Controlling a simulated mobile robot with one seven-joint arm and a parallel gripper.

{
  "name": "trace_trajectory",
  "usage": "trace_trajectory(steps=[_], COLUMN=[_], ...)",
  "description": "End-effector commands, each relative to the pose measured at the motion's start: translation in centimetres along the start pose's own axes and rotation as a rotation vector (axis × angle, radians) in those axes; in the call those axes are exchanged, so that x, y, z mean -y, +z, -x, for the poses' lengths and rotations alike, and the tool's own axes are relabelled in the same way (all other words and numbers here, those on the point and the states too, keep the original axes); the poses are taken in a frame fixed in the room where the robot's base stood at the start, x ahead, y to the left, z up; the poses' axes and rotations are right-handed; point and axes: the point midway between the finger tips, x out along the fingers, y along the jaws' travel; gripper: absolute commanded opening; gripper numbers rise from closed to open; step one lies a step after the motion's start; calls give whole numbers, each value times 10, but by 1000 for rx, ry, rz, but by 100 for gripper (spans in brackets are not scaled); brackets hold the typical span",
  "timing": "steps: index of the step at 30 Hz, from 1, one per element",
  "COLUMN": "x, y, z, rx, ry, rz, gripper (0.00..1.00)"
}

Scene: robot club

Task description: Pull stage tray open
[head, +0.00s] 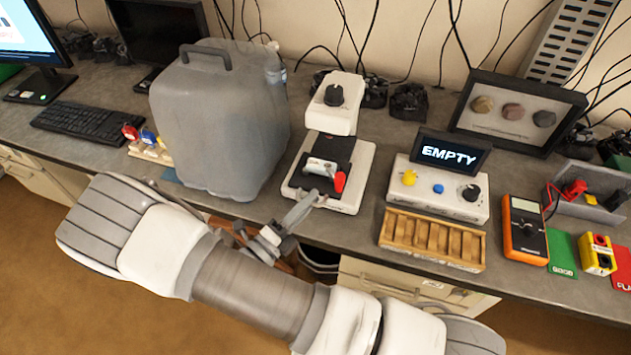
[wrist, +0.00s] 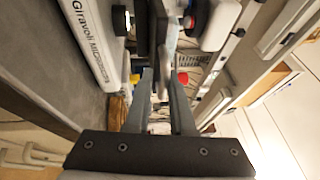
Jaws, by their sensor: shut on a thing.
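The stage tray (head: 330,160) is a black plate on a white microscope-like device (head: 345,195) with a black knob on top. A small white cylinder (head: 320,167) and a red-tipped piece (head: 340,181) sit at the tray. My gripper (head: 309,197) reaches the front of the tray from the lower left, and its fingers are closed there. In the wrist view my gripper (wrist: 160,80) has its fingers close together at a dark edge. The exact grip is partly hidden. The device's lettered white side (wrist: 88,40) shows at the left of that view.
A large grey jerrycan (head: 215,120) stands close left of the device. To the right are a control box with an "EMPTY" display (head: 448,152), a wooden rack (head: 430,240) and an orange multimeter (head: 525,230). The counter's front edge and drawers lie below my arm.

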Motion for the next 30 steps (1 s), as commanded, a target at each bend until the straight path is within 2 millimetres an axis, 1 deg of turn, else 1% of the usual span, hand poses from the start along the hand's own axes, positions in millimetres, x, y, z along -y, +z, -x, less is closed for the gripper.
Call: trace_trajectory(steps=[1, 3, 6, 9, 17, 18, 21, 30], x=[11, 12, 14, 15, 16, 15, 15, 12], y=[-1, -7, -12, -15, -15, -15, -15, -17], z=[11, 24, 37, 42, 42, 42, 42, 43], rx=[8, 8, 7, 5, 5, 5, 5, 3], ry=[-18, -18, -18, -20, -22, -22, -20, -16], rz=[-8, -9, -10, -10, -10, -10, -9, -3], gripper=[0, 0, 0, 0, 0, 26, 42, 42])
